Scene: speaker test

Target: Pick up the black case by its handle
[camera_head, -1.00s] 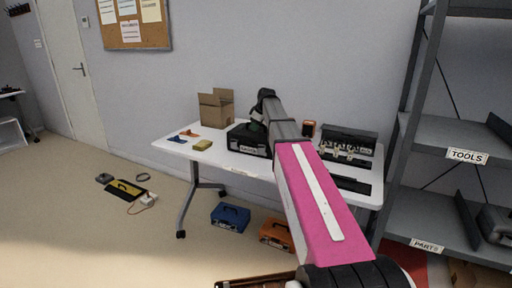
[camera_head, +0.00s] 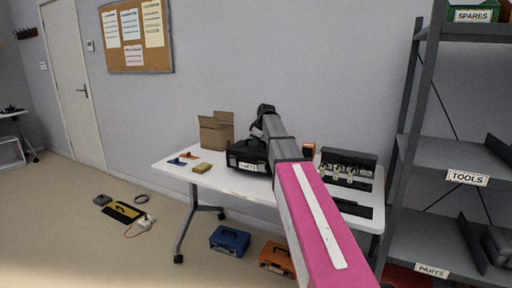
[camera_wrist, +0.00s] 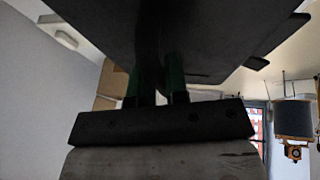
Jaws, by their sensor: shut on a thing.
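The black case (camera_head: 247,154), with a white label on its front, is at the middle of the white table (camera_head: 232,184). It appears slightly raised off the tabletop, though the gap is hard to see. In the wrist view the case's dark body (camera_wrist: 210,30) fills the top. My gripper (camera_wrist: 155,82) has its green fingers shut on the case's black handle, which runs between them. In the head view my arm's wrist hides the fingers and part of the case's right side.
A black rack (camera_head: 347,167) sits right. Blue (camera_head: 230,240) and orange (camera_head: 276,257) cases lie on the floor. Shelves (camera_head: 450,210) stand at the right.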

